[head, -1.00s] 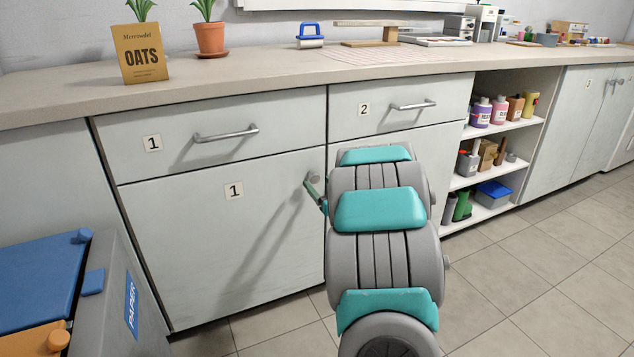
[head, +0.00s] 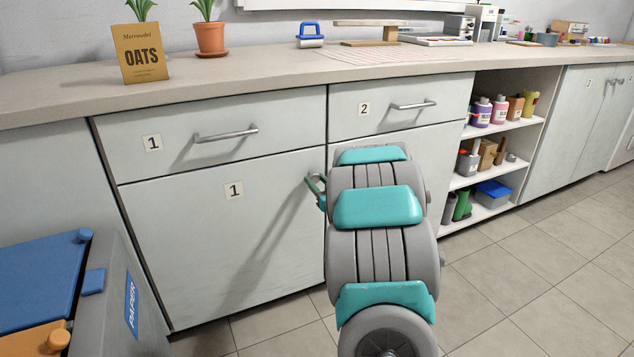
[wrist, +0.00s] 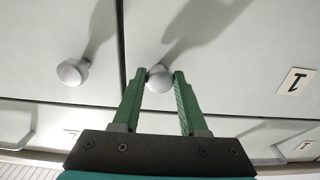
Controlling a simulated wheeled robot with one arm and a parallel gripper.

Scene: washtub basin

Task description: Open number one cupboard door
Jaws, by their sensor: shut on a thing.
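The number one cupboard door (head: 190,235) is a pale grey panel with a "1" label below the drawer. It looks closed, flush with the front around it. Its round metal knob (wrist: 159,78) is near the door's edge, between the green fingers of my gripper (wrist: 159,74) in the wrist view. The fingers are shut on the knob. In the head view my gripper (head: 316,187) is at the door's upper right corner, partly hidden by my arm, and the knob is hard to make out there.
A second knob (wrist: 72,71) is on the neighbouring door, across a dark gap. Drawers one (head: 215,133) and two (head: 395,105) above are closed. A grey bin (head: 125,300) marked PAPER stands at the lower left, close to the door. Tiled floor (head: 520,265) is clear at the right.

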